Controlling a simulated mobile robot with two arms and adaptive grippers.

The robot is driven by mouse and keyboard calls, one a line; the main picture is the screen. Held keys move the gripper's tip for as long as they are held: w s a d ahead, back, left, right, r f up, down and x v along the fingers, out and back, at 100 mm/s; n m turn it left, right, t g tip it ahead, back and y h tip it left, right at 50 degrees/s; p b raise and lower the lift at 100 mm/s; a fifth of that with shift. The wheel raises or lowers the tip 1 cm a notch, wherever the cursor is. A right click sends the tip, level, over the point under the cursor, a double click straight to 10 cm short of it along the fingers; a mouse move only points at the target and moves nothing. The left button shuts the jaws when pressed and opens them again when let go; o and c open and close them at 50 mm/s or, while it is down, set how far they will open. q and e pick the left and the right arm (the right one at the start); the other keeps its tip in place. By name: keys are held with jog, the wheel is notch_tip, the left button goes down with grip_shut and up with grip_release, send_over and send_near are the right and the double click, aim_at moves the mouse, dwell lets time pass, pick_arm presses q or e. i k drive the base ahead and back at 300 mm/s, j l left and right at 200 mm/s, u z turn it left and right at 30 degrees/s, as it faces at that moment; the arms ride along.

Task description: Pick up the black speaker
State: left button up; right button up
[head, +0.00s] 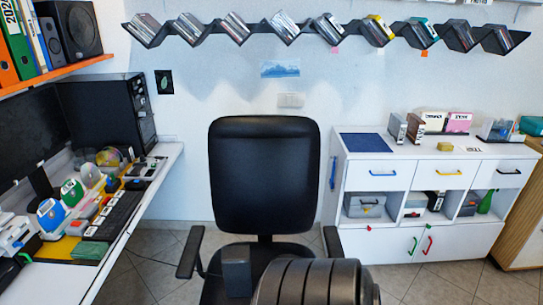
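A black speaker (74,28) with round cones stands on the orange shelf (60,72) at the upper left, to the right of a row of binders. A small dark box (237,270) rests on the seat of the black office chair (264,175); I cannot tell whether it is also a speaker. Neither of my grippers is in the head view. A dark ribbed rounded form at the bottom centre hides part of the chair seat.
A white desk (145,205) on the left holds a monitor, a black computer tower (110,110), a keyboard and several small items. A white cabinet (410,175) stands at the right. A zigzag disc shelf (330,32) hangs above. Tiled floor shows on both sides of the chair.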

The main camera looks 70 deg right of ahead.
aim_at(236, 260)
jog(key=z, duration=1.95)
jog(key=k+j, duration=0.1)
jog(key=j+z, duration=0.05)
jog(key=j, duration=0.05)
